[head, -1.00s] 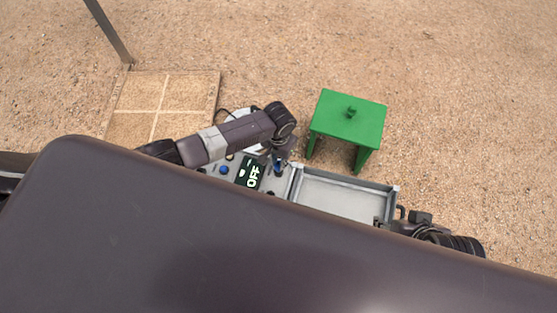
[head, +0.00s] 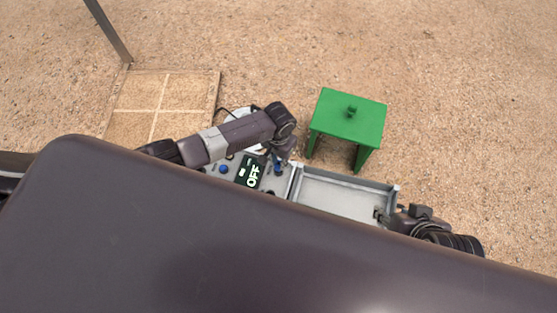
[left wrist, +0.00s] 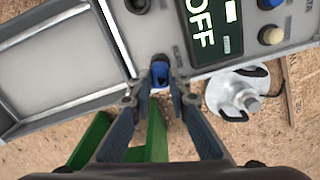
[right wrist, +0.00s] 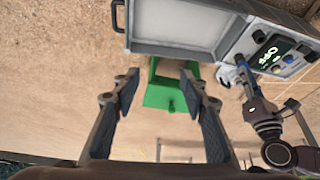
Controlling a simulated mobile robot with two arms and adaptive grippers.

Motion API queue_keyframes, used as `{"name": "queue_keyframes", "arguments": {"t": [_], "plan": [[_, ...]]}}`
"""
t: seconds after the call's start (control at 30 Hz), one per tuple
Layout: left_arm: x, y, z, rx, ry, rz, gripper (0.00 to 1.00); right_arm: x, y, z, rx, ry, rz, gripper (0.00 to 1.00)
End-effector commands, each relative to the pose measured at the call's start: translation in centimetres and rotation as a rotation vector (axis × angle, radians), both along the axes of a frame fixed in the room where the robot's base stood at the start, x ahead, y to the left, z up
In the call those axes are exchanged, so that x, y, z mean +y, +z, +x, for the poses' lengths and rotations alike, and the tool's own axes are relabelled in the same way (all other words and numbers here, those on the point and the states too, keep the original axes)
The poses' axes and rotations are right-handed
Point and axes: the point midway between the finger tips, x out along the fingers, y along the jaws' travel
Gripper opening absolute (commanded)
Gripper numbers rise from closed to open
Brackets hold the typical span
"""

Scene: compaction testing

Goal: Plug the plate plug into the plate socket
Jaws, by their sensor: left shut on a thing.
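My left gripper (head: 281,160) is over the control panel (head: 214,167) of the grey case. In the left wrist view its fingertips (left wrist: 160,84) come together on a small blue plug (left wrist: 160,72), at the panel's edge. The fingers hide much of the plug, and I cannot tell whether it is seated in a socket. The round metal plate (left wrist: 212,96) lies on the ground beyond the panel. My right gripper (right wrist: 159,82) is open and empty in the right wrist view. In the head view it (head: 384,214) is at the right end of the case's open tray.
The panel display (head: 249,172) reads OFF. The empty open tray (head: 340,194) adjoins the panel. A green stool (head: 347,120) stands behind it on sandy ground. A square gridded patch (head: 160,105) and a pole (head: 110,32) are at the back left.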

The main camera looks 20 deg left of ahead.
Motion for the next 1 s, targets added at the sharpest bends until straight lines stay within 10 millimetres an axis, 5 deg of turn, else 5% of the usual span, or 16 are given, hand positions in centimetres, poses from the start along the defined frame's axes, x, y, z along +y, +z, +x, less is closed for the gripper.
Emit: {"name": "queue_keyframes", "arguments": {"t": [0.83,0.87,1.0], "plan": [[0.0,-0.6,0.0,0.000,0.000,0.000,0.00,0.5,0.5,1.7,-0.069,0.007,0.014,0.40],[0.0,-0.6,0.0,0.000,0.000,0.000,0.18,0.6,0.5,1.7,-0.071,0.007,0.016,0.40],[0.0,-0.6,0.0,0.000,0.000,0.000,0.33,0.6,0.6,1.8,-0.073,0.007,0.016,0.40]]}}
